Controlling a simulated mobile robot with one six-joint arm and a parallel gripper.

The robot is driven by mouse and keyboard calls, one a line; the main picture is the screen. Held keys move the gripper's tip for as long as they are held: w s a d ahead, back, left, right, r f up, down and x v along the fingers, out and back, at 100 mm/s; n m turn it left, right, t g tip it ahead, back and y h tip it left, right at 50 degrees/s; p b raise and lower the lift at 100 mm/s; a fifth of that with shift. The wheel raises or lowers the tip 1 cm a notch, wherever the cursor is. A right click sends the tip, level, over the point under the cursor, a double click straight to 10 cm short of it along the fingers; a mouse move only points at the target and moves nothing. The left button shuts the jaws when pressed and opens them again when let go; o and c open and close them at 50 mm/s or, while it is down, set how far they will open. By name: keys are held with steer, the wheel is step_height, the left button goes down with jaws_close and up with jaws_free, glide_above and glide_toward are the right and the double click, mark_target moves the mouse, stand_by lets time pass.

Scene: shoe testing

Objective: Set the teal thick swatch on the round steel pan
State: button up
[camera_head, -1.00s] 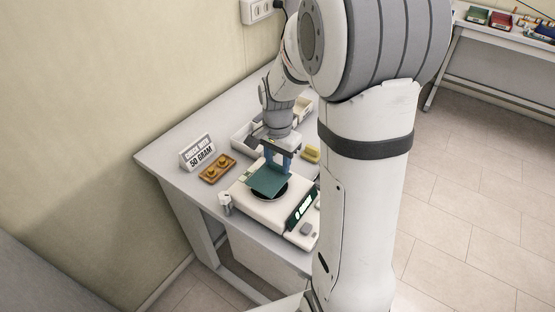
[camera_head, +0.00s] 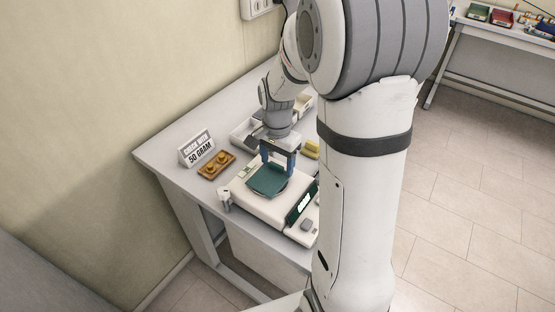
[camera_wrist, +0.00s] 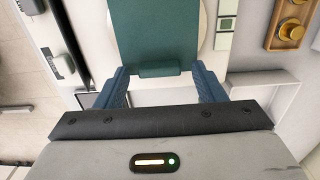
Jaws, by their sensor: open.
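The teal thick swatch (camera_head: 267,180) lies on the round steel pan of the white scale, covering most of it. In the wrist view the swatch (camera_wrist: 155,35) shows its raised edge tab, and the pan's pale rim (camera_wrist: 208,22) shows beside it. My gripper (camera_head: 279,166) is at the swatch's far edge. In the wrist view its blue fingers (camera_wrist: 165,82) stand apart on either side of the tab, with gaps between them and the tab.
The scale (camera_head: 258,203) has a lit display (camera_head: 301,203). A tray of brass weights (camera_head: 216,165) and a "50 GRAM" sign (camera_head: 197,149) stand to its left. Pale bins (camera_head: 243,133) and a yellow block (camera_head: 312,149) are behind it.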

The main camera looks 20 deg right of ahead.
steer(key=shift+r, duration=0.1)
step_height(320, 180, up, 8)
steer(key=shift+f+b, duration=0.2)
steer(key=shift+b, duration=0.15)
stand_by(0.6)
steer(key=s+a+r+n+t, duration=0.1)
steer(key=s+n, duration=0.4)
steer(key=s, duration=0.3)
steer(key=s+a+r+n+t, duration=0.2)
steer(key=s+n, duration=0.3)
steer(key=s, duration=0.3)
steer(key=shift+s+a+r+n, duration=0.15)
steer(key=shift+s+r+n, duration=0.05)
steer(key=shift+s+n, duration=0.1)
